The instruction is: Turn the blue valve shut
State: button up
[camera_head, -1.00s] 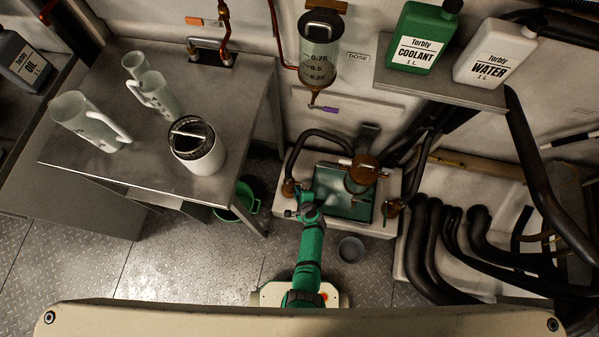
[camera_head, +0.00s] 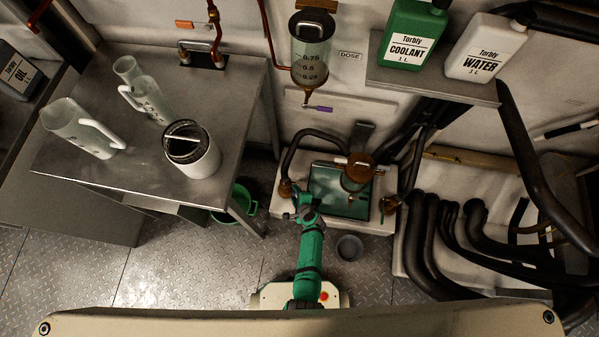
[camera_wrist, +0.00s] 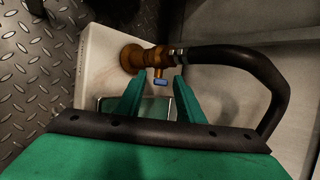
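In the head view my gripper (camera_head: 302,208) is above the left edge of the pale tank unit (camera_head: 330,222), close to the left brass fitting (camera_head: 286,187). The blue handle cannot be made out there.
A black hose (camera_wrist: 245,62) arches right of the fitting. The tank (camera_head: 325,185) has a second brass fitting (camera_head: 390,203) on its right. A grey cup (camera_head: 349,248) and green bucket (camera_head: 240,207) stand on the floor. A dosing cylinder with a purple handle (camera_head: 322,109) hangs above.

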jog(key=v, duration=0.9)
jog(key=c, duration=0.5)
jog(key=shift+w+a+n, duration=0.2)
jog(key=shift+a+n, duration=0.15)
jog(key=shift+n, duration=0.05)
grip_shut()
jog(key=w+a+r+n+g+h, duration=0.3)
jog(key=w+r+n, duration=0.4)
jog(key=n, duration=0.8)
jog(key=shift+n+h, duration=0.3)
jog(key=shift+h, duration=0.3)
jog(key=f, duration=0.3)
jog(key=w+d+f, duration=0.1)
jog(key=f, duration=0.7)
jog(key=shift+w+d+f, duration=0.15)
jog(key=shift+w+f, duration=0.1)
jog(key=shift+w, duration=0.05)
jog(key=shift+s+d+f, duration=0.1)
jog(key=shift+s+f, duration=0.1)
